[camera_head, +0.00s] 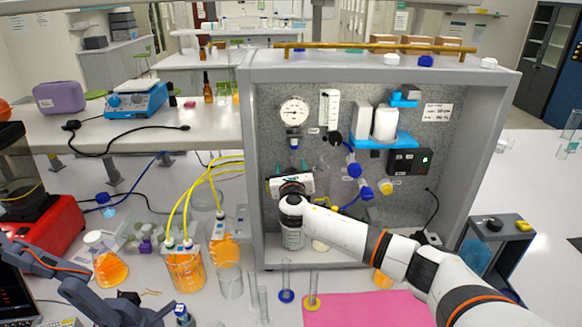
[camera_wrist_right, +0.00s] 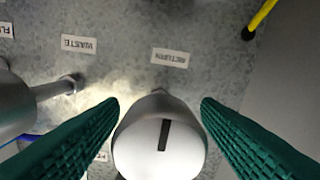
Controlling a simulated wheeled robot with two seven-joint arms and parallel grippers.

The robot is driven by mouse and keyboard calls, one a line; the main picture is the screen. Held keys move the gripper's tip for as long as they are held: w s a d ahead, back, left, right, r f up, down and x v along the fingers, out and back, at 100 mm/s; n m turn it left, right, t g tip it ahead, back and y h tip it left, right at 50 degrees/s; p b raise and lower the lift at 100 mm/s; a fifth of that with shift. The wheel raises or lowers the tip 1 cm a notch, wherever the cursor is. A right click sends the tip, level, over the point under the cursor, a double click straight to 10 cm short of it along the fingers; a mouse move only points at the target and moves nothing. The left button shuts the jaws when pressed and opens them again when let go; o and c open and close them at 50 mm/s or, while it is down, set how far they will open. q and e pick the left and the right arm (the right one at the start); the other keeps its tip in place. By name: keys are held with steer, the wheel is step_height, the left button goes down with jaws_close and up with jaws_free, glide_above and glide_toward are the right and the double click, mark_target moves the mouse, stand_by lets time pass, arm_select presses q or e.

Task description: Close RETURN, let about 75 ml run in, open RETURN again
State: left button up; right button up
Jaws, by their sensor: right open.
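In the right wrist view the RETURN label (camera_wrist_right: 170,57) appears upside down on the grey speckled panel. Just below it is a rounded metal knob (camera_wrist_right: 160,150) with a dark slot, nearly upright and slightly tilted in the picture. My right gripper (camera_wrist_right: 160,102) is open, with one green finger on each side of the knob; I cannot tell whether either touches it. In the head view my right arm reaches into the rig (camera_head: 250,200), and its wrist covers the valve area. My left gripper cannot be made out. Orange liquid stands in a beaker (camera_head: 186,272) with yellow tubes.
The WASTE label (camera_wrist_right: 78,44) and another metal fitting (camera_wrist_right: 30,100) lie left of the knob. A gauge (camera_head: 295,113) and flow tube (camera_head: 330,108) are on the panel. Glass cylinders (camera_head: 287,283) and a clear beaker (camera_head: 230,283) stand before the rig, near a pink mat (camera_head: 350,308).

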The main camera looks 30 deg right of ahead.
arm_select(q)
steer(key=shift+s, duration=0.1)
arm_select(e)
steer(key=c, duration=1)
arm_select(q)
steer(key=shift+s+f, duration=0.1)
steer(key=shift+s, duration=0.1)
